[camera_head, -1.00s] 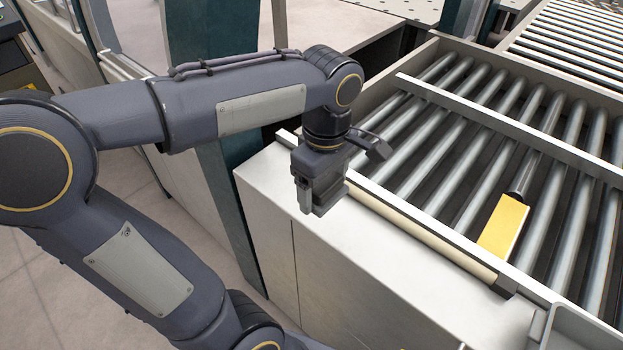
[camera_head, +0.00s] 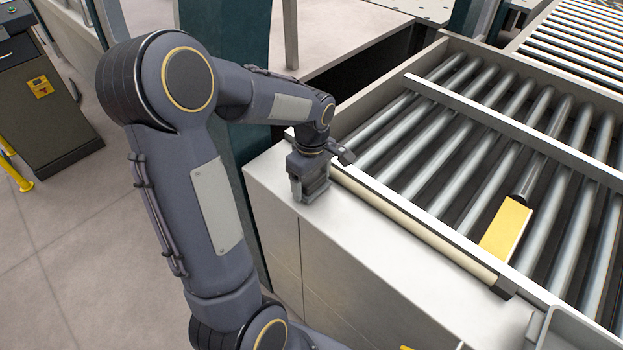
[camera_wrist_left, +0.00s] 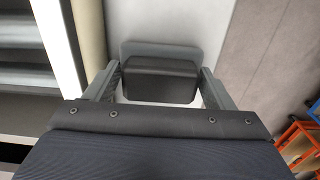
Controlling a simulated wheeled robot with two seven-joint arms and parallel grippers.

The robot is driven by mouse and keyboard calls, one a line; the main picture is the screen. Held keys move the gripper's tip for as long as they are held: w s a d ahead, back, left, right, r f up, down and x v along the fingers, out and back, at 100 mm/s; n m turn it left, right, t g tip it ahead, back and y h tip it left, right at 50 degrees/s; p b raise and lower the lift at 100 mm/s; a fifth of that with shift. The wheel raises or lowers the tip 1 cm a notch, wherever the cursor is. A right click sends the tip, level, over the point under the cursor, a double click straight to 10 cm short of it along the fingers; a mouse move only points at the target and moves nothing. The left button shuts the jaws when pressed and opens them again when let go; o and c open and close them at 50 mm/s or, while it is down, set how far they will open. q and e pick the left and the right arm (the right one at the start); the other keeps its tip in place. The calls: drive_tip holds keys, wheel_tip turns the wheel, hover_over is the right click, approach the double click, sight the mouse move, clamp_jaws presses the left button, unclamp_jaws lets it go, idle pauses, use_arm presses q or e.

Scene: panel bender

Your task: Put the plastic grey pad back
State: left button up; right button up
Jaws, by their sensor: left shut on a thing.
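The grey pad (camera_wrist_left: 160,78) shows in the left wrist view as a dark grey block with a lighter grey flat rim, between the two fingers of my left gripper (camera_wrist_left: 160,92). My left gripper (camera_head: 309,190) is shut on it. I cannot tell whether the pad touches the surface. My right gripper is not in view.
A roller conveyor (camera_head: 470,155) with a raised frame and a cream edge strip (camera_head: 415,225) lies right of the gripper. A yellow block (camera_head: 506,228) sits among the rollers. A grey tray-like rim (camera_head: 575,325) is at lower right. The white top between is clear.

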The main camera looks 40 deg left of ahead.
use_arm(q)
drive_tip(key=shift+f, duration=0.25)
drive_tip(key=shift+f, duration=0.15)
drive_tip(key=o, duration=1)
wheel_tip(320, 180, up, 12)
drive_tip(key=shift+s+d+f+m+t+h, duration=0.4)
drive_tip(key=shift+s+d+m+t+h, duration=0.4)
drive_tip(key=shift+s+d+m, duration=1.65)
drive_tip(key=shift+s+d+f+m+t+h, duration=0.4)
drive_tip(key=shift+s+d+m+t, duration=0.65)
drive_tip(key=shift+s+d+m, duration=1.4)
drive_tip(key=shift+s+d+f+m+t+h, duration=0.35)
drive_tip(key=shift+s+d+m+t+h, duration=0.5)
drive_tip(key=shift+s+d+m, duration=1.55)
